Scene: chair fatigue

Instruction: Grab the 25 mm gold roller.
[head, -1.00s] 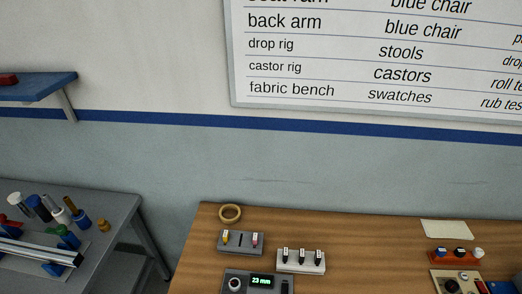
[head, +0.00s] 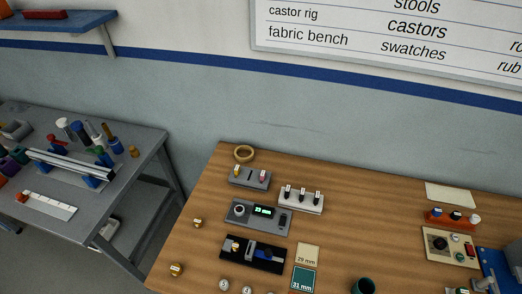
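Two small gold pieces lie on the wooden table's left side. One gold piece (head: 197,223) is farther back, and a larger gold piece (head: 177,269) is nearer the front edge. Both have pale marks too small to read, so I cannot tell which, if either, is the 25 mm roller. Another gold-coloured cylinder (head: 134,151) stands on the grey bench at the left. A black fixture (head: 252,254) on the table has gold, grey and blue parts. Neither of my grippers is in view.
Cards reading 29 mm (head: 307,254) and 31 mm (head: 303,280) lie right of the fixture. A gap separates bench and table.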

